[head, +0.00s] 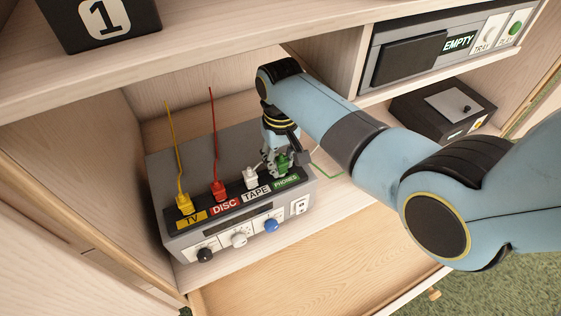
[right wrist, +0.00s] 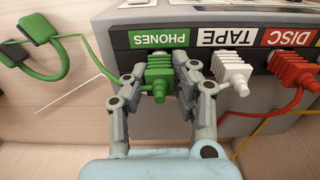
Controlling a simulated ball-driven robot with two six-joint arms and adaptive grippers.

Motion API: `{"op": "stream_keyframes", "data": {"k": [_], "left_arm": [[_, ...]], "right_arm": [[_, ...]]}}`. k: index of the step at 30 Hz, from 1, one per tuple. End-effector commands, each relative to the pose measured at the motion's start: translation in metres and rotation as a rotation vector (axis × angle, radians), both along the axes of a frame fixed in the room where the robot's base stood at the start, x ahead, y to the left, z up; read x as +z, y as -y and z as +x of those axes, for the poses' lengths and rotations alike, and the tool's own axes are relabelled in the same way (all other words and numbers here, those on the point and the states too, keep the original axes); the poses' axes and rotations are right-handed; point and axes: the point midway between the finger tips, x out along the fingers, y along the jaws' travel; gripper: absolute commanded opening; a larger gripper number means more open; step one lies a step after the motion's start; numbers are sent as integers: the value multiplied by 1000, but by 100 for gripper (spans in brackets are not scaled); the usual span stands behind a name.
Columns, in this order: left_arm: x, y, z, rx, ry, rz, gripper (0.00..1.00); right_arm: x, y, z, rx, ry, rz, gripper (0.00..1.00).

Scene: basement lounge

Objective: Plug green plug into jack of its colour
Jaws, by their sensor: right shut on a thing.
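The green plug (right wrist: 160,76) is between the two fingers of my right gripper (right wrist: 173,82), which is shut on it. The plug is upright and in line with the green PHONES label (right wrist: 158,38), at the end of the amplifier's row of jacks. In the head view my right gripper (head: 279,160) is over that end of the row, and the green plug (head: 283,161) shows partly behind its fingers. The jack opening is hidden under the plug, so I cannot tell how deep it sits. My left gripper is not in view.
The grey amplifier (head: 184,243) stands in the shelf bay. A yellow plug (head: 183,203) is at TV, a red plug (head: 218,191) at DISC and a white plug (head: 250,177) at TAPE, close beside the green one. A green cable loop (right wrist: 62,62) lies to the left.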

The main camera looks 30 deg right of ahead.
Motion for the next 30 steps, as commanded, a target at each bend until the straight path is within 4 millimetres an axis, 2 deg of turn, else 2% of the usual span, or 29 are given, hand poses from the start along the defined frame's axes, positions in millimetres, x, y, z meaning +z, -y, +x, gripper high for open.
{"op": "stream_keyframes", "data": {"k": [11, 12, 17, 26, 30], "left_arm": [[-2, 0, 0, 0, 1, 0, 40], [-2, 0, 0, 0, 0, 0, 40], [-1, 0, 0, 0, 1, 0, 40], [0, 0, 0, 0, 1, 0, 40], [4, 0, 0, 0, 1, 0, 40]], "right_arm": [[-6, 0, 0, 0, 1, 0, 0], [-6, 0, 0, 0, 1, 0, 27], [-6, 0, 0, 0, 1, 0, 48], [-3, 0, 0, 0, 2, 1, 49], [14, 0, 1, 0, 5, 1, 49]]}}
